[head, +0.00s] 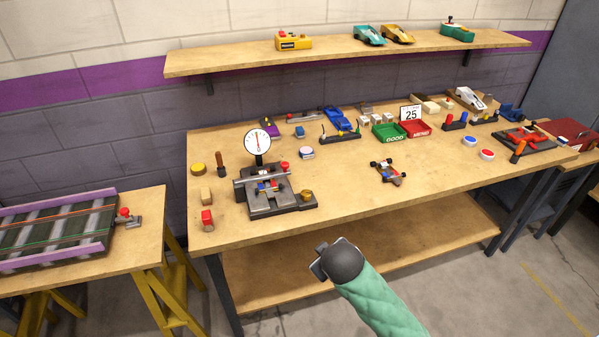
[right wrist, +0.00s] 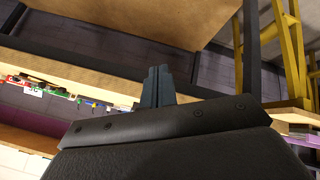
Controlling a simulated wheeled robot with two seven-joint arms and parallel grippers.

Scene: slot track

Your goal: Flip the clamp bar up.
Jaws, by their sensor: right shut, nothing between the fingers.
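A dark fixture (head: 283,204) with a round white dial gauge (head: 257,142) on a post stands on the left part of the workbench. A grey bar (head: 246,181) lies across it, roughly level, above a small red and blue piece (head: 268,187). This looks like the clamp bar, but it is too small to be certain. My right gripper (head: 318,268) is in front of the bench's front edge, below and right of the fixture, apart from it. In the right wrist view its fingers (right wrist: 158,85) are together and empty. My left gripper is out of view.
The workbench (head: 340,205) has a lower shelf (head: 285,270) behind my right gripper. A small car (head: 388,172) sits right of the fixture, with green and red bins (head: 385,133) behind. A red block (head: 207,220) lies left. A track table (head: 60,275) stands at far left.

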